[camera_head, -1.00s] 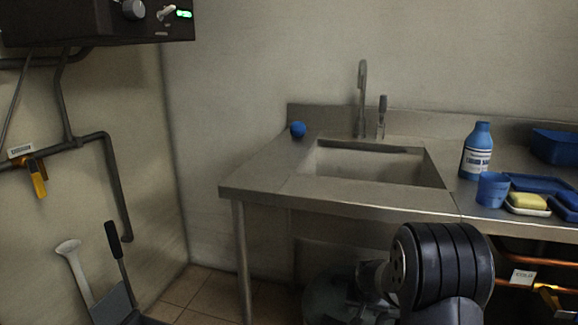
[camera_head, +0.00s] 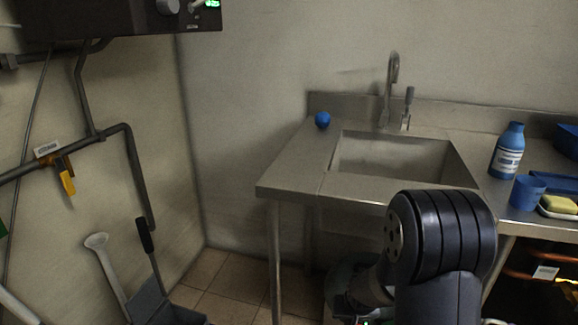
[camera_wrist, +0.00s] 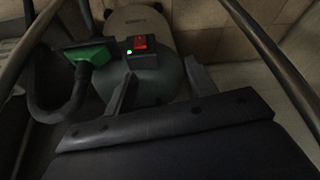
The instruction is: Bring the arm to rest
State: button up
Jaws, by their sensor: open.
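My gripper (camera_wrist: 165,80) shows in the wrist view with its two dark fingers apart and nothing between them. It hangs low, pointing at a rounded grey machine (camera_wrist: 137,22) with a red switch and a small green light. Whether the fingers touch it cannot be told. In the head view a thick dark joint of my arm (camera_head: 440,235) stands in front of the sink bench. My gripper is hidden from that view.
The steel sink bench (camera_head: 290,185) holds a blue ball (camera_head: 323,120), a blue bottle (camera_head: 507,150) and a blue cup (camera_head: 528,191). A yellow-handled pipe valve (camera_head: 66,176) and a dustpan (camera_head: 160,305) are at left. A green-ended hose (camera_wrist: 90,54) lies beside the machine.

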jog(key=w+a+p+v, duration=0.1)
jog(key=p+v, duration=1)
jog(key=shift+r+n, duration=0.3)
jog(key=shift+r, duration=0.2)
jog(key=shift+w, duration=0.1)
